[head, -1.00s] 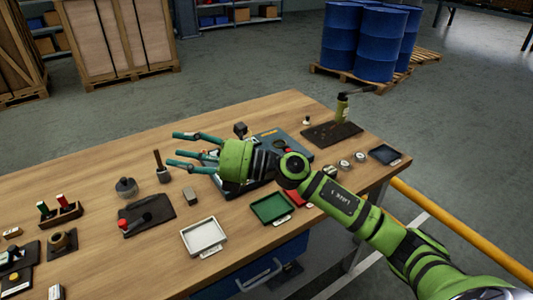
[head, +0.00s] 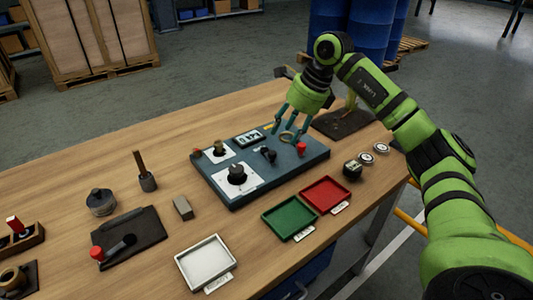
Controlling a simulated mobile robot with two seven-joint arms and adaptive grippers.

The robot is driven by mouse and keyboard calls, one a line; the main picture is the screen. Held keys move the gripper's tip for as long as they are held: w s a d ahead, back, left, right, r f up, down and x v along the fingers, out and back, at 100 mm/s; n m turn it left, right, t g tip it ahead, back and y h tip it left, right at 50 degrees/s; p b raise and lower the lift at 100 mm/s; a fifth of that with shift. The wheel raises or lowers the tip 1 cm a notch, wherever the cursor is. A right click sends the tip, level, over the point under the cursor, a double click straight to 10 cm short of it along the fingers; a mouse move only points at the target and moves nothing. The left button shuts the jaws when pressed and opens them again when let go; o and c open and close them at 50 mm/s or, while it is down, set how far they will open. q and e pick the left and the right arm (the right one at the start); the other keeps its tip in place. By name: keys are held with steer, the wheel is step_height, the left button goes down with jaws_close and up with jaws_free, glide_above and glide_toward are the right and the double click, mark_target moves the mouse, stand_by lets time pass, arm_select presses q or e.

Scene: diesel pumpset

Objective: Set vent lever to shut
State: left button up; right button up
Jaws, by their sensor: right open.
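My right gripper (head: 287,128) is open, fingers pointing down over the right part of a blue-grey control panel (head: 310,167). The fingers are close to a ring-shaped part (head: 287,137) and a red knob (head: 301,148); I cannot tell whether they touch. A small black lever-like control (head: 268,154) sits left of the fingertips. I cannot tell which control is the vent lever. Another lever with a red knob (head: 97,253) lies on a dark plate (head: 150,228) at the left. A yellow-green post (head: 351,98) stands behind the gripper, partly hidden by my arm.
The panel also bears a black dial (head: 236,173) and a display (head: 249,138). Green (head: 289,218), red (head: 325,195) and white (head: 205,262) trays lie in front. A grey block (head: 183,208) stands left of the panel. Bare wood lies behind the panel's left side.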

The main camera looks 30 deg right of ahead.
mark_target(274, 152)
steer(key=x, duration=0.4)
steer(key=shift+s+p, duration=0.2)
steer(key=shift+p, duration=0.2)
steer(key=shift+x, duration=1.6)
steer(key=shift+a, duration=0.1)
steer(key=c, duration=0.8)
arm_select(q)
steer(key=shift+g, duration=0.4)
steer(key=shift+s+r, duration=0.15)
steer(key=shift+s, duration=2)
arm_select(e)
jaws_close()
